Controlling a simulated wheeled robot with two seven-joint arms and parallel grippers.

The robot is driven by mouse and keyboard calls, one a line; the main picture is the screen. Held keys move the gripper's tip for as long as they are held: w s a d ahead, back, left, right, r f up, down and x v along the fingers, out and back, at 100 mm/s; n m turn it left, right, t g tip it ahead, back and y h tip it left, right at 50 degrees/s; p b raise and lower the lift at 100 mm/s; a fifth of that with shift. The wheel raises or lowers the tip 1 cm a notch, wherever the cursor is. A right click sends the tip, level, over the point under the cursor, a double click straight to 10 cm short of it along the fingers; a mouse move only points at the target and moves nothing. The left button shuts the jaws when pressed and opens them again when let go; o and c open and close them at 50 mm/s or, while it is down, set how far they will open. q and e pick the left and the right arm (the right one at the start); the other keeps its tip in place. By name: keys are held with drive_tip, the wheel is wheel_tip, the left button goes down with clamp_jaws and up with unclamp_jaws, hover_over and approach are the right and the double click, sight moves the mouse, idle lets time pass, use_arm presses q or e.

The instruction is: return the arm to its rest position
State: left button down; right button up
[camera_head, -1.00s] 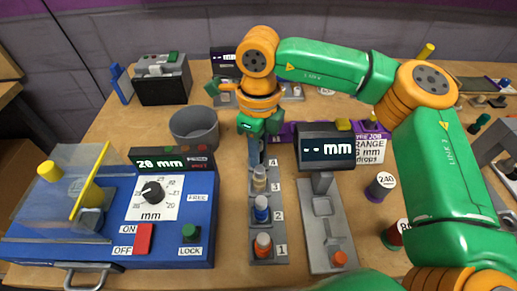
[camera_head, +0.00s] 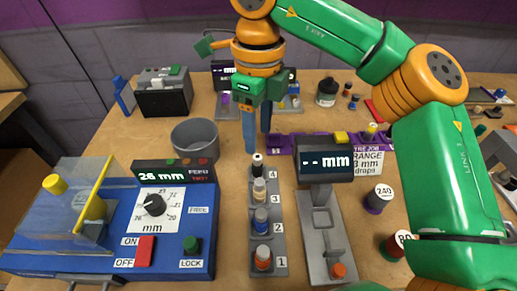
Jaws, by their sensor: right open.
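My right arm reaches in from the right over the bench, its green and orange links crossing the upper right of the head view. My right gripper (camera_head: 257,138) points down with its two blue fingers apart and nothing between them. It hangs above and behind the slot track (camera_head: 283,240), near slot 4. The track holds several small pieces in a row: an orange one (camera_head: 263,257) at slot 1, a blue one (camera_head: 261,219) at slot 2, a beige one (camera_head: 259,190) at slot 3 and a black-and-white one (camera_head: 257,163) at slot 4. My left gripper is not in view.
A blue machine (camera_head: 115,237) with a "26 mm" display (camera_head: 174,172) stands at left, a grey cup (camera_head: 195,139) behind it. A gauge (camera_head: 325,162) showing "-- mm" stands right of the track. Spools labelled 240 (camera_head: 378,199) and 80 (camera_head: 396,245) stand near my arm.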

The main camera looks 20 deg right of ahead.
drive_tip(key=shift+r, duration=1.2)
